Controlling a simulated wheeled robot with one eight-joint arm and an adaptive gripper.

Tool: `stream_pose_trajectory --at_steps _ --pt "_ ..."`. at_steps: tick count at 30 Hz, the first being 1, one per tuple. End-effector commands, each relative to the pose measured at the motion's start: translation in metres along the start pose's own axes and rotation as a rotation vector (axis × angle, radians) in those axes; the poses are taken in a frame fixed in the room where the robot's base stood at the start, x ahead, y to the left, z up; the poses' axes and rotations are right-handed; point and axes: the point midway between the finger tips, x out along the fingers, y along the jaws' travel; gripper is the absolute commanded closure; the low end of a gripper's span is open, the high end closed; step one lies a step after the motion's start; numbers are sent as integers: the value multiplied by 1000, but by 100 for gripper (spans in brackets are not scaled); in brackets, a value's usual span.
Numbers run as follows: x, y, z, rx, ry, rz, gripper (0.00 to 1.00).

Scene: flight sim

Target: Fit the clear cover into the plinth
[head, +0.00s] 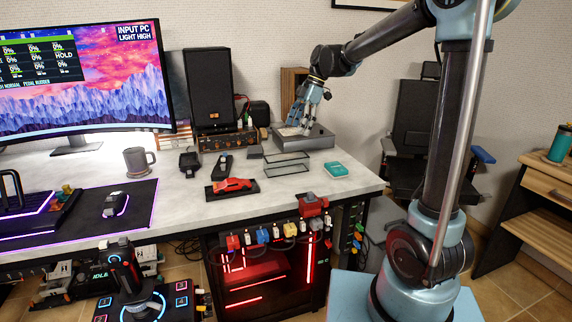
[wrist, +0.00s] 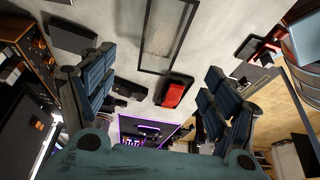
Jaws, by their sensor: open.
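The clear cover (head: 287,166) is a see-through box with thin dark edges. It stands on the white desk, to the right of and behind the plinth. It also shows at the top middle of the wrist view (wrist: 164,38). The plinth (head: 211,191) is a low dark base on the desk with a red model car (head: 232,185) on it; the car also shows in the wrist view (wrist: 175,94). My gripper (head: 301,122) is open and empty above the back right of the desk, behind the cover and apart from it. Its blue fingers (wrist: 157,66) are spread wide.
A flat grey box (head: 318,140) lies under my gripper. A teal box (head: 335,170) lies right of the cover. Small dark items (head: 222,165) lie left of it. A black speaker (head: 208,88) stands behind. A red clamp (head: 313,205) sits at the front edge.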

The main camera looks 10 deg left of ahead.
Motion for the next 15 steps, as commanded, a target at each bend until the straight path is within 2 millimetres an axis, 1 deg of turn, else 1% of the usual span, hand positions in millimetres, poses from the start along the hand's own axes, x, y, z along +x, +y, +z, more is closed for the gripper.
stream_pose_trajectory --at_steps 1,9,12,15 --pt "10 0 0 -2 0 -1 20" --pt "56 0 0 0 0 -1 20" --pt "70 0 0 1 -1 0 20" --pt "78 0 1 2 -1 0 20"
